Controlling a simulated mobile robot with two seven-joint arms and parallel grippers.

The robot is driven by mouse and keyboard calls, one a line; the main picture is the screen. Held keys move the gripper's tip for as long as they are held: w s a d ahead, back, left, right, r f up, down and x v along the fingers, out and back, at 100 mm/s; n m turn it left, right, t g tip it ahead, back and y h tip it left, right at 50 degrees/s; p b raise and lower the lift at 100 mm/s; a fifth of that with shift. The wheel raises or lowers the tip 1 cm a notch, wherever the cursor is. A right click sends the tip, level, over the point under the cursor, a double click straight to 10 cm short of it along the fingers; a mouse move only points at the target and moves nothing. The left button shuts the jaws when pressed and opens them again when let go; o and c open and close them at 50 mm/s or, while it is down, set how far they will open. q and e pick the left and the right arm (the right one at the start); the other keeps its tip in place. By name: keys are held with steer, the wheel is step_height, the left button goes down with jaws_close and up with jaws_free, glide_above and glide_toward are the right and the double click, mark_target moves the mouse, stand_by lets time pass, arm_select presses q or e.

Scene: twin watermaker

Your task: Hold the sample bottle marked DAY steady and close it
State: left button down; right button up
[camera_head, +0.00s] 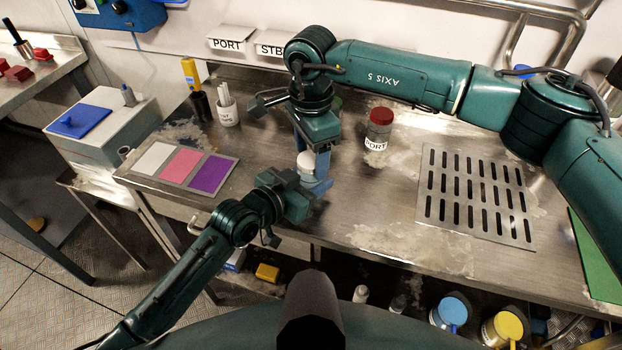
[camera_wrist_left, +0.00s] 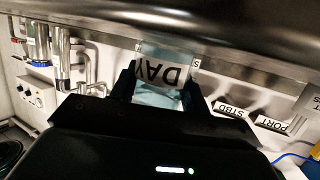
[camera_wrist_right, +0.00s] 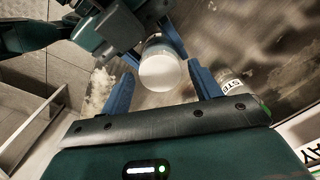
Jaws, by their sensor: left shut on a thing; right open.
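The DAY sample bottle (camera_wrist_left: 165,72) stands between my left gripper's fingers, its label upside down in the left wrist view. My left gripper (camera_head: 307,183) is shut on it, low over the bench. A round white top (camera_wrist_right: 160,72) shows on the bottle in the right wrist view; it also shows in the head view (camera_head: 306,160). I cannot tell how tightly it sits. My right gripper (camera_wrist_right: 160,88) points down from above, open. Its blue fingertips lie on either side of the white top in the picture, and I see no clear contact.
The red-capped PORT bottle (camera_head: 378,130) stands to the right. The STBD bottle (camera_wrist_right: 232,88) is close to my right gripper. A slotted metal plate (camera_head: 478,197) lies on the bench at right, and a colour-patch card (camera_head: 182,168) at left. A white cup (camera_head: 228,114) stands behind.

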steer(key=shift+c, duration=0.3)
steer(key=c, duration=0.9)
steer(key=m, duration=0.3)
steer(key=shift+m, duration=0.4)
steer(key=shift+c, duration=0.2)
steer(key=m, duration=0.4)
steer(key=o, duration=1.2)
steer(key=shift+c, duration=0.2)
step_height(320, 180, up, 12)
arm_select(q)
steer(key=c, duration=0.6)
jaws_free()
steer(key=shift+c, duration=0.2)
